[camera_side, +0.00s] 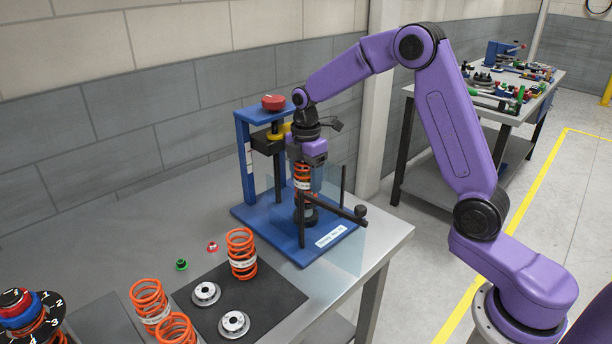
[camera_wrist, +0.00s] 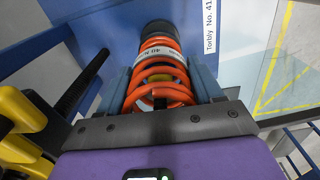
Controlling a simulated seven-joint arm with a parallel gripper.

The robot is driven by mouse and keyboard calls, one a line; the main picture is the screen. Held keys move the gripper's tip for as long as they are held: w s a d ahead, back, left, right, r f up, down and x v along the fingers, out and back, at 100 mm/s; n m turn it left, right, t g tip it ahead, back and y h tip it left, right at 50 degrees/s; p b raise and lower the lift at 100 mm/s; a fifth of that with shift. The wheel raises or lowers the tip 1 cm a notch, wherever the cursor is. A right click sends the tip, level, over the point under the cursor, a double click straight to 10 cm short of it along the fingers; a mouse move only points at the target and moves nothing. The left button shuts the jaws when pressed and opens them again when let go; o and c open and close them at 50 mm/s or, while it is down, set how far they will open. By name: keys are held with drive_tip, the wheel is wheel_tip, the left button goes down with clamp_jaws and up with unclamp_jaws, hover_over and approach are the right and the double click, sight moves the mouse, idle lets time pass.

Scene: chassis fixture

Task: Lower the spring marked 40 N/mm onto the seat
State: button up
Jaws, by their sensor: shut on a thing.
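My gripper (camera_side: 303,163) is shut on an orange coil spring (camera_side: 302,183) inside the blue press fixture. In the wrist view the spring (camera_wrist: 158,72) stands between the two grey-blue fingers of my gripper (camera_wrist: 160,85). Its white band carries partly readable lettering that looks like "40 N". The dark round seat (camera_side: 306,213) is below the spring on the fixture base. It also shows beyond the spring's far end in the wrist view (camera_wrist: 157,28). The spring looks roughly upright and in line with the seat. I cannot tell whether they touch.
The blue press frame (camera_side: 243,160) with a red knob (camera_side: 273,102) stands close on the left. Clear panels and dark posts (camera_side: 301,234) surround the work. Other orange springs (camera_side: 242,254) and metal discs (camera_side: 206,294) lie on and around a black mat (camera_side: 262,300) in front.

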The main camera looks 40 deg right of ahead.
drive_tip(key=shift+f, duration=0.1)
idle(0.5)
drive_tip(key=o, duration=1.5)
drive_tip(key=shift+c, duration=0.2)
drive_tip(key=shift+r, duration=4.7)
drive_tip(key=s+a+r, duration=0.3)
drive_tip(key=s+a, duration=0.2)
drive_tip(key=a, duration=0.4)
drive_tip(key=shift+s+a, duration=0.15)
drive_tip(key=shift+a, duration=0.15)
drive_tip(key=shift+s, duration=0.1)
